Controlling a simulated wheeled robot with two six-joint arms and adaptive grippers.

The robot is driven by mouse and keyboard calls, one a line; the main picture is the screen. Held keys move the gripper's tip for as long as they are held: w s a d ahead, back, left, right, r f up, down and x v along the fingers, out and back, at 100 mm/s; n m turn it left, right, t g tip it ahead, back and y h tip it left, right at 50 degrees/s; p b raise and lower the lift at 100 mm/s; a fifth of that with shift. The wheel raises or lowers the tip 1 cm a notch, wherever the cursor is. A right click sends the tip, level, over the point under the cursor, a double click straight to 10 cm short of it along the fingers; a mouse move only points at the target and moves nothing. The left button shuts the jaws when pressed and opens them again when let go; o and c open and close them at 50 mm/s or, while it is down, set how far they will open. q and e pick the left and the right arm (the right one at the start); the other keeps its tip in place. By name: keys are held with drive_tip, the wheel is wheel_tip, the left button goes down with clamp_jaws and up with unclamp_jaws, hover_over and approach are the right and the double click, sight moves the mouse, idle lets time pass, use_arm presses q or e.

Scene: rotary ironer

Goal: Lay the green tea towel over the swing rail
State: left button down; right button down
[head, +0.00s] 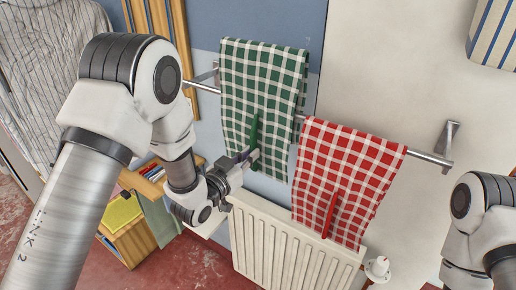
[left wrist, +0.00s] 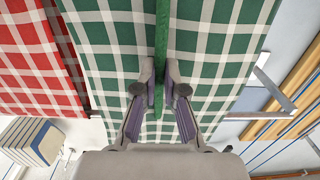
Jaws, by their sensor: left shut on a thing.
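The green-and-white checked tea towel (head: 262,75) hangs folded, with two layers showing at its right edge. Its top fold is well above the line of the metal swing rail (head: 428,157), which passes out of sight at the towel. I cannot tell whether the rail runs between the layers or behind them. My left gripper (head: 250,158) is shut on the green strip (head: 254,127) on the towel's near face. In the left wrist view, the strip (left wrist: 162,35) runs between the fingertips (left wrist: 160,88) with towel on both sides. My right gripper is out of view.
A red checked towel (head: 345,165) with a red strip hangs over the rail to the right, close beside the green one. A white radiator (head: 290,245) stands below. Brackets (head: 447,140) hold the rail. A low wooden shelf (head: 135,245) stands at lower left.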

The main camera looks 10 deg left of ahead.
use_arm(q)
wheel_tip(320, 180, up, 23)
drive_tip(key=p, duration=1.3)
drive_tip(key=shift+f, duration=0.1)
drive_tip(key=shift+s, duration=0.1)
drive_tip(key=shift+s+a+f+b, duration=0.1)
drive_tip(key=shift+s+a+b, duration=0.25)
drive_tip(key=shift+s, duration=0.25)
drive_tip(key=b, duration=0.2)
approach(257, 65)
drive_tip(key=s, duration=0.2)
drive_tip(key=shift+a, duration=0.35)
drive_tip(key=shift+w, duration=0.15)
